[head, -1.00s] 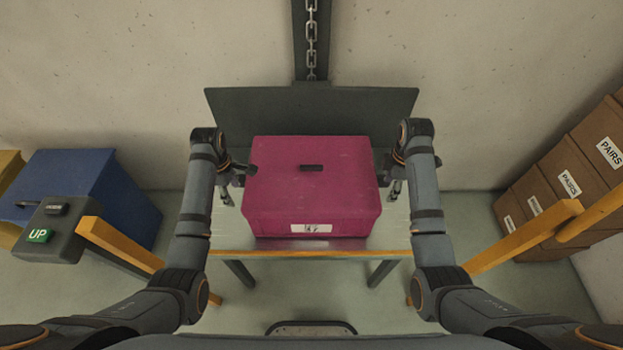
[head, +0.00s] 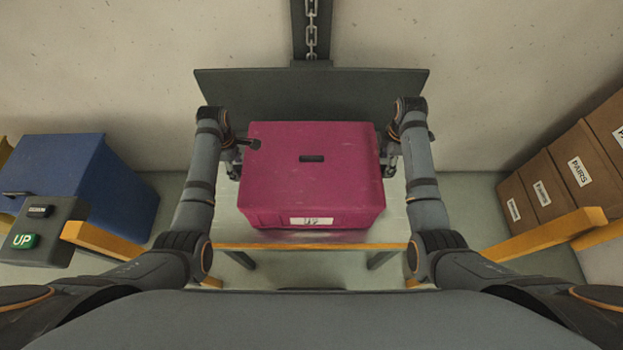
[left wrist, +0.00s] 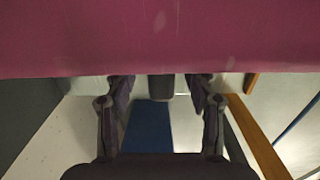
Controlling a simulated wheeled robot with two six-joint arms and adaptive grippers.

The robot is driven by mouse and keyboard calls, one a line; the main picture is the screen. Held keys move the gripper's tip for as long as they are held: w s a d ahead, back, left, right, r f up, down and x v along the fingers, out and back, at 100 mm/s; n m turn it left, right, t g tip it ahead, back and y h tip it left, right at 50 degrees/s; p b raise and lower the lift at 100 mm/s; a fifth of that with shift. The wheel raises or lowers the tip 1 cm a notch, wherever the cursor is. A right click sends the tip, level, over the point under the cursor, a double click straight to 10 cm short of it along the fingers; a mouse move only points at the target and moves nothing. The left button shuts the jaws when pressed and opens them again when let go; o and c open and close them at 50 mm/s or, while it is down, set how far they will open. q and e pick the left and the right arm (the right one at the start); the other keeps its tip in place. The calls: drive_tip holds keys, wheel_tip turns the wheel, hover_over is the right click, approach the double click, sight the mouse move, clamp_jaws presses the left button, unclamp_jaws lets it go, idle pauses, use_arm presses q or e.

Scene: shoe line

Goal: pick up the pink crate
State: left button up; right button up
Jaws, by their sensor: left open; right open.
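The pink crate (head: 312,190) sits upright on a grey-topped table (head: 225,218), with a dark slot in its top and a white label on its front. My left gripper (head: 243,158) is open at the crate's left side. My right gripper (head: 387,160) is open at its right side, partly hidden by my arm. In the left wrist view the crate (left wrist: 160,40) fills the upper part, and the left gripper's fingers (left wrist: 160,86) are spread apart at its lower edge. I cannot tell whether either gripper touches the crate.
A dark panel (head: 312,90) stands behind the crate, under a hanging chain (head: 311,30). Brown PAIRS boxes (head: 560,180) are right. Orange rails (head: 545,235) flank the table.

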sight(384, 167)
use_arm(q)
wheel_tip(384, 167, down, 6)
drive_tip(key=shift+r, duration=0.15)
use_arm(e)
wheel_tip(384, 167, down, 6)
drive_tip(key=shift+r, duration=0.15)
use_arm(q)
drive_tip(key=shift+c, duration=0.3)
use_arm(e)
drive_tip(key=shift+s, duration=0.1)
drive_tip(key=shift+c, duration=0.3)
use_arm(q)
clamp_jaws()
use_arm(e)
clamp_jaws()
use_arm(q)
drive_tip(key=shift+r, duration=0.1)
use_arm(e)
drive_tip(key=shift+r, duration=0.1)
